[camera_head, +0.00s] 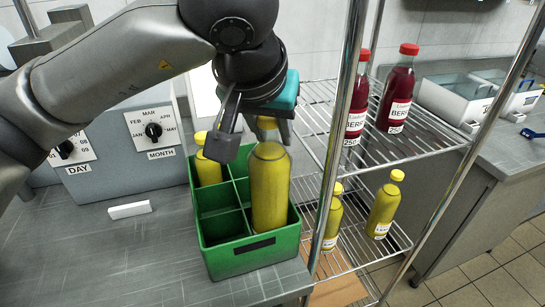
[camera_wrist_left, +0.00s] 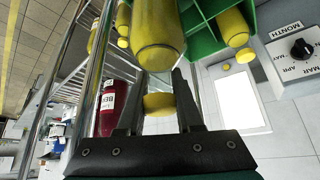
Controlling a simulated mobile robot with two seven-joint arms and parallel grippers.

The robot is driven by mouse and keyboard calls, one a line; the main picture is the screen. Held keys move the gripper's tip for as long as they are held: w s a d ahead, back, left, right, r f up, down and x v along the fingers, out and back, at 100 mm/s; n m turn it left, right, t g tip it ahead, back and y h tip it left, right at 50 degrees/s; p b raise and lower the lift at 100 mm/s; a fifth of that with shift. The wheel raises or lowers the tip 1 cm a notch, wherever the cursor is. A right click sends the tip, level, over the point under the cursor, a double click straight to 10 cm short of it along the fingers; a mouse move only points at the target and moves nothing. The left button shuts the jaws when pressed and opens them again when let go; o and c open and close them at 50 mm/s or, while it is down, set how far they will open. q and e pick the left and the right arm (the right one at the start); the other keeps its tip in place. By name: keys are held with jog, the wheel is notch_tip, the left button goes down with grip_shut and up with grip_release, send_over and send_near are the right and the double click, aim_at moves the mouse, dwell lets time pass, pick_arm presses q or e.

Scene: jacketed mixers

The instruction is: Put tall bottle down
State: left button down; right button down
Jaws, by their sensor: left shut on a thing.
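The tall bottle (camera_head: 269,190) is yellow with a yellow cap and stands about upright. My left gripper (camera_head: 262,138) is shut on it near the neck, from above. In the left wrist view the bottle (camera_wrist_left: 158,35) runs away from the fingers (camera_wrist_left: 158,84), with its yellow cap between them. A green divided crate (camera_head: 251,256) stands on the grey counter. The bottle is at its front right compartment; whether its base rests on the crate floor I cannot tell. My right gripper is not in view.
Another yellow bottle (camera_head: 208,172) stands in the crate's back left compartment; other compartments look empty. A wire rack (camera_head: 350,225) right of the crate holds red bottles (camera_head: 397,92) above and yellow bottles (camera_head: 384,206) below. Its post (camera_head: 337,130) is close. A dial box (camera_head: 115,165) stands left.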

aim_at(270, 182)
pick_arm(q)
notch_tip(270, 182, down, 4)
jog(key=shift+r+b, duration=0.2)
jog(key=shift+b, duration=0.2)
jog(key=shift+f, duration=0.25)
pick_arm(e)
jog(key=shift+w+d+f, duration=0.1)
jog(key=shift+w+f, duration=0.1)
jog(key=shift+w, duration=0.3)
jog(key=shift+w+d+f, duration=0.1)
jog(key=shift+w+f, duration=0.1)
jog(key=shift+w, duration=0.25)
pick_arm(q)
jog(key=shift+f, duration=0.1)
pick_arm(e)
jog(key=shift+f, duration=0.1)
pick_arm(q)
jog(key=c, duration=1)
grip_release()
jog(key=shift+f, duration=0.15)
jog(key=shift+c, duration=0.2)
jog(key=o, duration=0.5)
jog(key=shift+c, duration=0.2)
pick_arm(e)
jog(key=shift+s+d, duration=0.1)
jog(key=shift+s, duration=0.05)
